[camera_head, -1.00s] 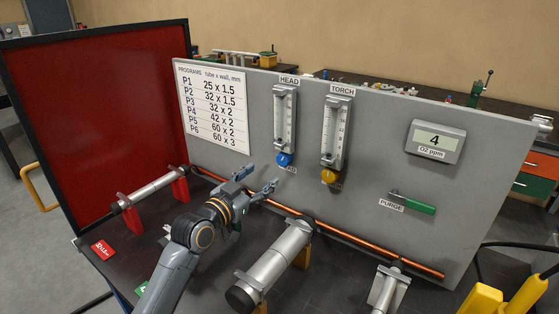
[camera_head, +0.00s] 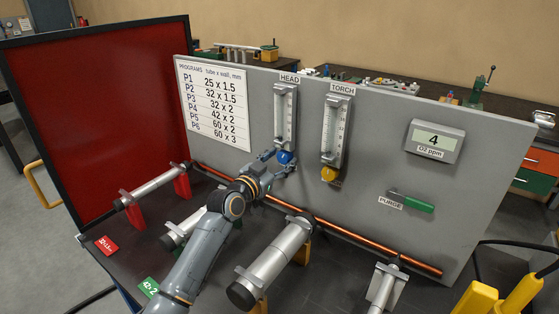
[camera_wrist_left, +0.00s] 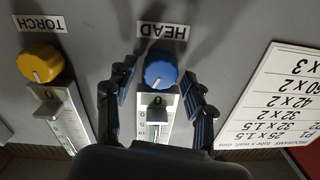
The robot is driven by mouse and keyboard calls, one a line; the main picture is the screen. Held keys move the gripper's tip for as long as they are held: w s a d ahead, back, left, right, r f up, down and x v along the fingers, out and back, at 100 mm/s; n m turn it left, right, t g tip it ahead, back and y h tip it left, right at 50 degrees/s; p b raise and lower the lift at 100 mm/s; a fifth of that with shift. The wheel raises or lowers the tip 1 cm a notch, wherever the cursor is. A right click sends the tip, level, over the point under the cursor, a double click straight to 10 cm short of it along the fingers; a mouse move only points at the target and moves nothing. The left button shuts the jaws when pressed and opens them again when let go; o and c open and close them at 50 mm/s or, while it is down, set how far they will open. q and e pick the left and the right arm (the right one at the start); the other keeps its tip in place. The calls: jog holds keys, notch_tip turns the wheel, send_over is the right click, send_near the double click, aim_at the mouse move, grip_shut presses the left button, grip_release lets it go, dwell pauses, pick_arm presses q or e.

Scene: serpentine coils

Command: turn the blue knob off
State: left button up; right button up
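The blue knob (camera_head: 285,157) sits at the bottom of the HEAD flow meter (camera_head: 285,115) on the grey panel. In the left wrist view, which sees the panel upside down, the blue knob (camera_wrist_left: 160,71) shows a white pointer mark. My left gripper (camera_head: 281,161) is at the knob, with its fingers spread. In the left wrist view the fingers (camera_wrist_left: 161,75) stand open on either side of the knob with gaps visible; I see no contact. My right gripper is not in view.
The yellow knob (camera_head: 329,174) of the TORCH meter is to the right. A green PURGE handle (camera_head: 415,203) and an O2 display (camera_head: 434,141) are further right. A copper tube (camera_head: 340,232) runs along the panel's foot, with metal cylinders (camera_head: 272,262) on the bench in front.

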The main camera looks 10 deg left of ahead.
pick_arm(q)
jog(key=c, duration=0.8)
jog(key=n+p, duration=0.1)
jog(key=n, duration=0.2)
jog(key=shift+c, duration=0.2)
jog(key=shift+n, duration=1.2)
jog(key=o, duration=1.2)
jog(key=v, duration=1.2)
jog(key=shift+r, duration=0.15)
